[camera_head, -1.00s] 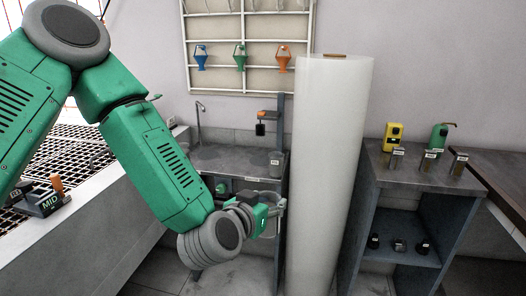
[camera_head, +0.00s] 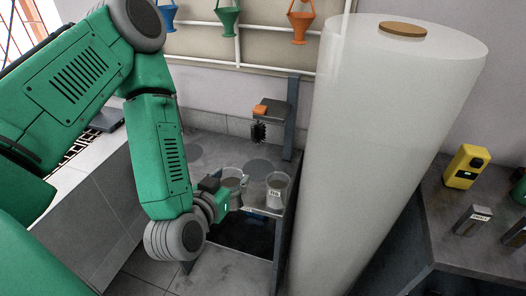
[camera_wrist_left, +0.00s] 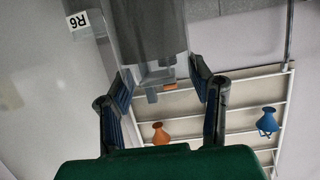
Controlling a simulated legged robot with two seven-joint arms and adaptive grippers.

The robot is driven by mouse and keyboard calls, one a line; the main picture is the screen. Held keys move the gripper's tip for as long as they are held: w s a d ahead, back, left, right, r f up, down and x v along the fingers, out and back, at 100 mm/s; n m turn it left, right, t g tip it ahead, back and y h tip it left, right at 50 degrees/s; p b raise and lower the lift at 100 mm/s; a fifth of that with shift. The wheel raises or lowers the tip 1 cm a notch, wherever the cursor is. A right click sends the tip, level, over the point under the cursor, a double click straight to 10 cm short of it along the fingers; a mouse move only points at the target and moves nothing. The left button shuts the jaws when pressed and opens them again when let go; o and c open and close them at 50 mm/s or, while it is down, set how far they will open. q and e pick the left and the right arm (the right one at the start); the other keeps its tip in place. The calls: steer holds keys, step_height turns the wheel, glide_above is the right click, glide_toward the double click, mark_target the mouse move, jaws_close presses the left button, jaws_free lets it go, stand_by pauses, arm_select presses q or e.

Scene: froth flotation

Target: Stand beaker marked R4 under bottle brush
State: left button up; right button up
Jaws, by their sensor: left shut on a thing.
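A clear beaker (camera_head: 230,174) is held at the counter's front edge by my left gripper (camera_head: 233,190), shut on its side; its mark cannot be read. In the left wrist view the gripper's fingers (camera_wrist_left: 160,90) sit either side of the clear beaker (camera_wrist_left: 150,30). A second beaker (camera_head: 277,190), whose label looks like R6, stands on the counter just right of the held one. The dark bottle brush (camera_head: 258,133) hangs from an orange-topped arm on a post, above and behind the beakers. My right gripper is not in view.
The grey counter (camera_head: 205,150) has a darker round spot (camera_head: 259,169) below the brush, with bare surface around it. The brush post (camera_head: 291,120) rises at the right. A tall white roll (camera_head: 390,130) stands close on the right. Coloured funnels (camera_head: 228,20) hang on the back rack.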

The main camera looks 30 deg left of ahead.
arm_select(q)
steer(key=shift+w+b, duration=0.1)
steer(key=shift+b, duration=0.25)
steer(key=w+a+b, duration=0.4)
steer(key=w+b, duration=0.2)
steer(key=w, duration=1.2)
steer(key=f, duration=0.6)
steer(key=shift+w+a+f, duration=0.1)
steer(key=shift+a+f, duration=0.2)
steer(key=shift+a, duration=0.1)
steer(key=shift+w+a+f, duration=0.1)
steer(key=shift+w+f, duration=0.05)
steer(key=shift+f, duration=0.05)
steer(key=shift+d+r, duration=0.15)
steer(key=shift+d, duration=0.35)
steer(key=shift+d+b, duration=0.1)
steer(key=shift+b, duration=0.2)
steer(key=o, duration=1.3)
steer(key=shift+a, duration=0.4)
steer(key=shift+s, duration=0.3)
steer(key=shift+p+v, duration=0.4)
steer(key=shift+v, duration=5.35)
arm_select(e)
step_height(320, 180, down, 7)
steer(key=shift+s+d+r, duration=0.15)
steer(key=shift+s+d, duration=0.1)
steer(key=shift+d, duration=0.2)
